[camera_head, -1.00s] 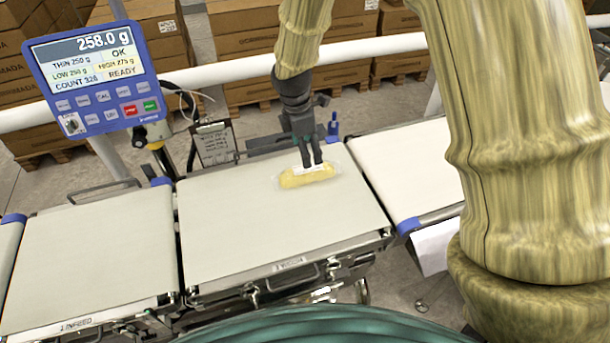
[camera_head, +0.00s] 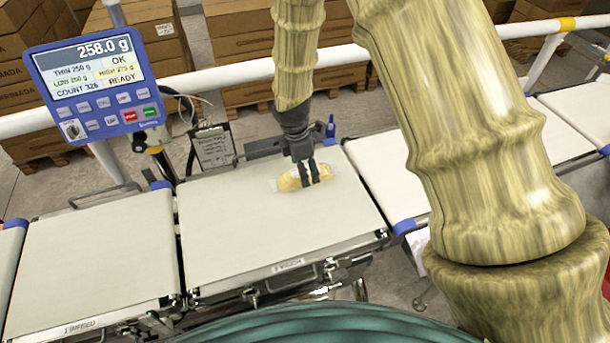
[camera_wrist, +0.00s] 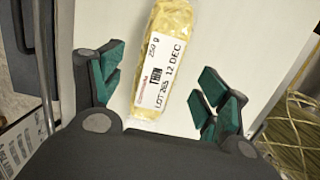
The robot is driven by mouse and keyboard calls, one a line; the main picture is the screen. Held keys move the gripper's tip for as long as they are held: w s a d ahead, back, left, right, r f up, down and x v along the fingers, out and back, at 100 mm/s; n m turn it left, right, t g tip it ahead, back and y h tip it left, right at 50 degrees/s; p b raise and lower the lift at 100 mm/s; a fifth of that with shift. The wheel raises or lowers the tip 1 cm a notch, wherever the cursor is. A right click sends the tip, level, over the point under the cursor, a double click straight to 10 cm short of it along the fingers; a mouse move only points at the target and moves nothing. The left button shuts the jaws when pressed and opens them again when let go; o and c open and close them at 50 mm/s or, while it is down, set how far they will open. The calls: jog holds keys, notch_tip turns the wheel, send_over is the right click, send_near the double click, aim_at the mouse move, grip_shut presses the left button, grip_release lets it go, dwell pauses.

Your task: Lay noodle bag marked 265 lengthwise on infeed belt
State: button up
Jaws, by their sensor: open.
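The noodle bag (camera_head: 290,180) is a clear pack of yellow noodles lying flat on the middle weigh belt (camera_head: 240,230), near its far right part. In the wrist view the bag (camera_wrist: 171,30) carries a white label reading 250 g, THIN, LOT 265 and 12 DEC. My gripper (camera_head: 312,182) is open and points down at the bag. In the wrist view its green fingertips (camera_wrist: 158,92) stand apart on either side of the bag, with a gap to it on both sides. The infeed belt (camera_head: 85,260) is at the left, bare and marked INFEED.
A blue display unit (camera_head: 95,80) reading 258.0 g stands at the back left. A clipboard (camera_head: 213,147) and a small blue part (camera_head: 331,128) are behind the weigh belt. Another belt (camera_head: 390,165) runs on at the right. A white rail (camera_head: 220,74) crosses behind.

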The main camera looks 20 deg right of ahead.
jog(key=shift+w+a+f+p, duration=0.1)
jog(key=shift+f+p, duration=0.3)
jog(key=shift+f, duration=0.3)
jog(key=shift+f+p, duration=0.35)
jog(key=shift+f, duration=0.9)
jog(key=c, duration=1.3)
